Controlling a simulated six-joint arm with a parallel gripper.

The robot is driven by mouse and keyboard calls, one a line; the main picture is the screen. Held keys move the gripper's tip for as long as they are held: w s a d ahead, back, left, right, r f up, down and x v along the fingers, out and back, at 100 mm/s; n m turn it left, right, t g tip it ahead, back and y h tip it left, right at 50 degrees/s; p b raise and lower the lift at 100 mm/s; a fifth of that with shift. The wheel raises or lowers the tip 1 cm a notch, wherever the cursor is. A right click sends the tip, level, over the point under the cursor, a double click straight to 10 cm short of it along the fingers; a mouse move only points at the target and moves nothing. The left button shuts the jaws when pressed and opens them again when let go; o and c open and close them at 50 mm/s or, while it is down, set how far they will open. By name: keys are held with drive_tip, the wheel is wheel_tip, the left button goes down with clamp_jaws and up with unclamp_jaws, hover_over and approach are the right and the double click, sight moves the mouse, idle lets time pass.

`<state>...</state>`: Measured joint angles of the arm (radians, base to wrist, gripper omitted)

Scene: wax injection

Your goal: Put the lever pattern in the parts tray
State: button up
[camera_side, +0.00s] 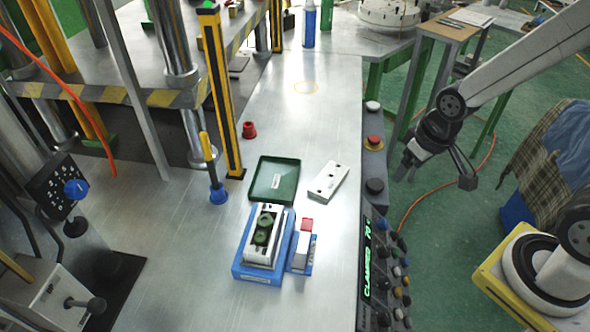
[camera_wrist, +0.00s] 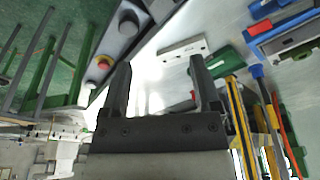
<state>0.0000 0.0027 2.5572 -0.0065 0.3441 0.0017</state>
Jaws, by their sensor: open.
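In the side view, the green lever pattern (camera_side: 264,228) with two round bosses lies in an open metal mould half (camera_side: 250,255) seated in a blue fixture (camera_side: 254,275). The dark green parts tray (camera_side: 256,196) stands just behind it, with a small pale label in it and no part visible. My gripper (camera_side: 437,177) is open and empty, raised to the right of the bench over the floor side, far from the pattern. In the wrist view, my gripper (camera_wrist: 160,66) shows nothing between its fingers. The tray (camera_wrist: 228,60) is partly hidden behind a finger there.
A pale mould half with holes (camera_side: 328,181) lies right of the tray. A small blue holder with a red-topped block (camera_side: 303,250) adjoins the fixture. A control panel with buttons (camera_side: 383,270) lines the bench edge.

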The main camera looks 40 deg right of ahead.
drive_tip(key=shift+o, duration=0.5)
drive_tip(key=shift+s, duration=0.15)
drive_tip(key=w+a+r+m+t, duration=0.3)
drive_tip(key=w+a+t, duration=0.5)
drive_tip(key=w+a, duration=1.25)
drive_tip(key=m+g+h, duration=0.1)
drive_tip(key=m+h, duration=0.5)
drive_tip(key=h, duration=0.4)
approach(263, 222)
drive_tip(key=shift+x, duration=2.25)
drive_tip(key=shift+w, duration=0.1)
